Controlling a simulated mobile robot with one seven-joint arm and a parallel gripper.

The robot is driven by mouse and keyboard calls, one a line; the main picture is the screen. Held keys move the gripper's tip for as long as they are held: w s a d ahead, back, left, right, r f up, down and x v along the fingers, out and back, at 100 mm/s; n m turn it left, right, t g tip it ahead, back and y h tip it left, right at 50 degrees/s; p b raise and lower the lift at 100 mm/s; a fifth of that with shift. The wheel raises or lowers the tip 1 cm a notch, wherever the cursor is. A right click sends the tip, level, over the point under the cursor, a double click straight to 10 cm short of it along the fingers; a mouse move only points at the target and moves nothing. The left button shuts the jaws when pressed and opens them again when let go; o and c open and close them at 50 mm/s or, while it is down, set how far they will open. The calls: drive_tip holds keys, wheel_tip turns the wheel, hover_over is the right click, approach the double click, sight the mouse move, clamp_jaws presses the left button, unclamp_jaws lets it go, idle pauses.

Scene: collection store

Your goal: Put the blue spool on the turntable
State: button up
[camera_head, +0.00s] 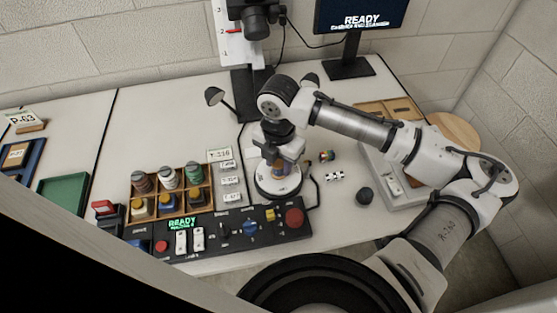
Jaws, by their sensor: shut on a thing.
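The turntable (278,190) is a round white disc with a dark base near the middle of the table. My gripper (281,160) points down right above it, with its jaws shut on a small spool (280,170) that looks blue with an orange-brown part. The jaws hide much of the spool, so its full colour is hard to tell. The spool is upright over the disc, close to its surface; I cannot tell whether it touches.
A multicoloured piece (327,156), a black-and-white piece (335,176) and a dark knob (364,195) lie right of the turntable. A camera stand (249,90) rises behind.

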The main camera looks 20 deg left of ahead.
drive_tip(key=o, duration=1)
drive_tip(key=shift+f, duration=0.1)
wheel_tip(320, 180, up, 12)
drive_tip(key=shift+r+b, duration=0.2)
drive_tip(key=shift+b, duration=0.45)
